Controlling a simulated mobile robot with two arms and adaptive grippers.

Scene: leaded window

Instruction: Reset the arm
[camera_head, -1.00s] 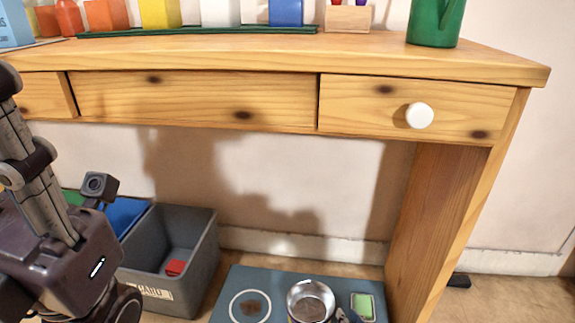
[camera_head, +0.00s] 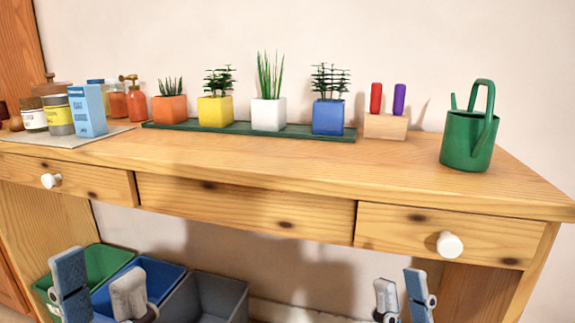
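My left gripper (camera_head: 100,285) is at the lower left, in front of the bins under the table. Its two fingers, one blue and one pale grey, stand apart with nothing between them. My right gripper (camera_head: 402,293) is at the bottom right of centre, below the right drawer. Its fingers are also apart and empty. Both point upward in the picture. The rest of both arms is out of view or hidden.
A wooden table (camera_head: 300,165) carries potted plants on a green tray (camera_head: 190,125), a green watering can (camera_head: 468,140), a wooden block (camera_head: 385,126), and a blue box (camera_head: 88,110). Green (camera_head: 100,258), blue (camera_head: 170,272) and grey (camera_head: 222,290) bins stand beneath.

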